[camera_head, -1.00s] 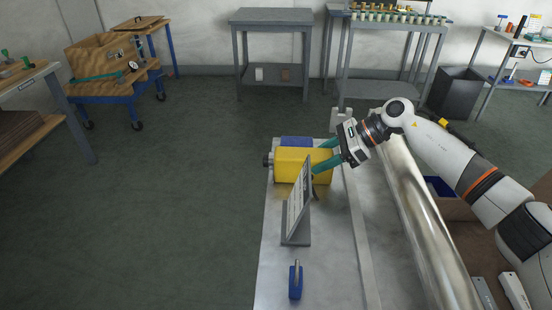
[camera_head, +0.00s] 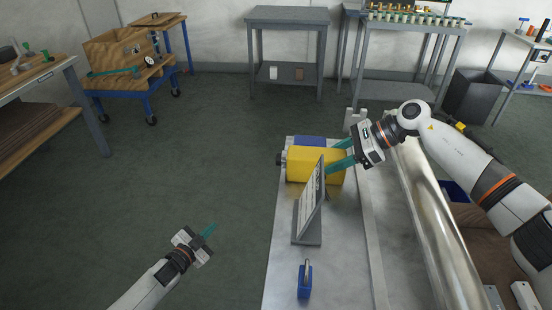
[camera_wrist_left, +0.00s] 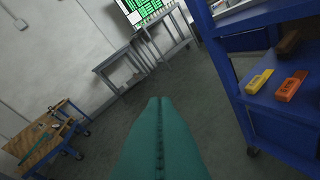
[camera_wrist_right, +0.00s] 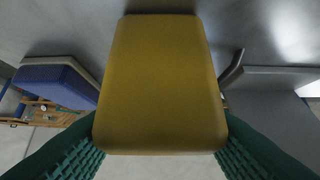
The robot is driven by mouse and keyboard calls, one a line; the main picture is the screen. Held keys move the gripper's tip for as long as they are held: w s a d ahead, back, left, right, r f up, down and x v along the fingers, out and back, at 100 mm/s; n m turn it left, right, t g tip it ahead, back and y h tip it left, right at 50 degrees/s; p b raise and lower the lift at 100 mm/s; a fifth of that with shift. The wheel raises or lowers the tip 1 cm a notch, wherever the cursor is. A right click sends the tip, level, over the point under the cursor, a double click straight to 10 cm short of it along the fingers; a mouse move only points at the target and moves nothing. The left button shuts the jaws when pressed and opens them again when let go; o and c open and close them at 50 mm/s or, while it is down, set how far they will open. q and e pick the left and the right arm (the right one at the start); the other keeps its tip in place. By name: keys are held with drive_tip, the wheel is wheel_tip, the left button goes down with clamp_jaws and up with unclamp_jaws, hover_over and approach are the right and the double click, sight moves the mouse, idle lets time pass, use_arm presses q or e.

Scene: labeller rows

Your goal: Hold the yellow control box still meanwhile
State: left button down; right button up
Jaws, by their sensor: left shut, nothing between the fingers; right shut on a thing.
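The yellow control box (camera_head: 310,165) lies on the grey metal bench top (camera_head: 283,262), partly behind a tilted grey sign plate (camera_head: 309,205). My right gripper (camera_head: 338,155) reaches in from the right and is shut on the box. In the right wrist view the box (camera_wrist_right: 161,85) fills the space between the teal fingers. My left gripper (camera_head: 209,231) is over the open floor left of the bench, apart from the box. Its teal fingers are closed together with nothing between them, as the left wrist view (camera_wrist_left: 160,120) also shows.
A blue block (camera_head: 309,142) is just behind the box. A blue padlock-like item (camera_head: 305,283) stands near the bench front. The floor (camera_head: 180,180) left of the bench is clear.

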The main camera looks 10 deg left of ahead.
sight(279, 159)
use_arm(q)
drive_tip(key=w+d+r+m+h, duration=0.1)
drive_tip(key=d+r+m+h, duration=0.1)
drive_tip(key=r, duration=0.6)
drive_tip(key=d+r+m+h, duration=0.2)
drive_tip(key=r+m+h, duration=0.2)
drive_tip(key=r, duration=0.5)
drive_tip(key=w+d+r+m+h, duration=0.1)
drive_tip(key=d+r+m+h, duration=0.2)
drive_tip(key=r, duration=0.6)
drive_tip(key=shift+w+m+h, duration=0.35)
drive_tip(key=shift+m+h, duration=0.05)
drive_tip(key=shift+m, duration=0.2)
drive_tip(key=d, duration=0.8)
drive_tip(key=shift+d, duration=0.35)
drive_tip(key=shift+d, duration=0.45)
